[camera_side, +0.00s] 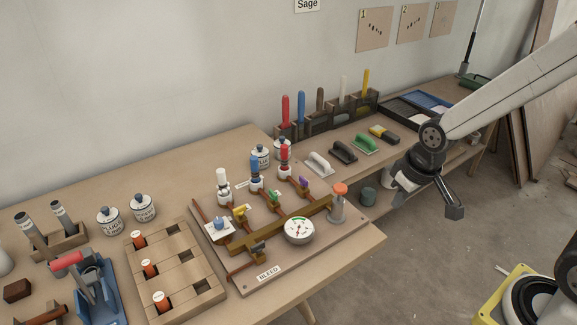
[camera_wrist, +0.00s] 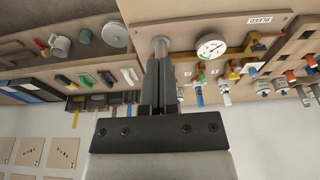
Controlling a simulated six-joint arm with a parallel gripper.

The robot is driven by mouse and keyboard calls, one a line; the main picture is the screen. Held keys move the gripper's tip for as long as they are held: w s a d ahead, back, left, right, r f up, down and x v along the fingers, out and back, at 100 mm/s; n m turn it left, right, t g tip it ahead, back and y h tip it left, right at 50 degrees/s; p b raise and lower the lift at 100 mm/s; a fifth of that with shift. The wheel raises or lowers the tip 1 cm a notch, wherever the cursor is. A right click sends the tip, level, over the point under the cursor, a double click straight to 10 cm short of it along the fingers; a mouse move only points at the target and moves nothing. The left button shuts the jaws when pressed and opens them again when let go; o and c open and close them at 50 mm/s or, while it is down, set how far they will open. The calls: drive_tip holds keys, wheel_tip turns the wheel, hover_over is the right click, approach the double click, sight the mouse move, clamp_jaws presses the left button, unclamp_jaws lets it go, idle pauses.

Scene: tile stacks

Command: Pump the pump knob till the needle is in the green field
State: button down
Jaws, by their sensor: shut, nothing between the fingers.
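The pump's orange knob (camera_side: 340,189) sits on top of a grey metal pump body (camera_side: 338,210) at the right end of the wooden board. The round white gauge (camera_side: 299,230) lies left of the pump and also shows in the wrist view (camera_wrist: 211,46). It has a green field on its rim; the needle is too small to read surely. My gripper (camera_side: 453,213) is shut and empty, right of the pump and apart from it, beyond the bench's front edge. In the wrist view my closed fingers (camera_wrist: 159,65) cover the knob, with part of the pump body (camera_wrist: 160,43) showing past them.
Brass pipes and coloured valves (camera_side: 240,211) fill the board left of the pump, with a BLEED label (camera_side: 269,272) at its front. Trowel-like tools (camera_side: 343,152) and a rack of upright handles (camera_side: 315,119) stand behind. Open space lies between pump and gripper.

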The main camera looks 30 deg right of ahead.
wheel_tip(320, 180, up, 6)
drive_tip(key=g, duration=0.2)
hover_over(342, 188)
drive_tip(key=shift+s, duration=0.2)
drive_tip(key=shift+f, duration=0.1)
drive_tip(key=f, duration=1.3)
drive_tip(key=shift+w+f, duration=0.35)
drive_tip(key=shift+f, duration=0.05)
drive_tip(key=shift+f, duration=1.6)
wheel_tip(342, 188, up, 14)
drive_tip(key=shift+s+r, duration=0.25)
drive_tip(key=shift+s, duration=0.1)
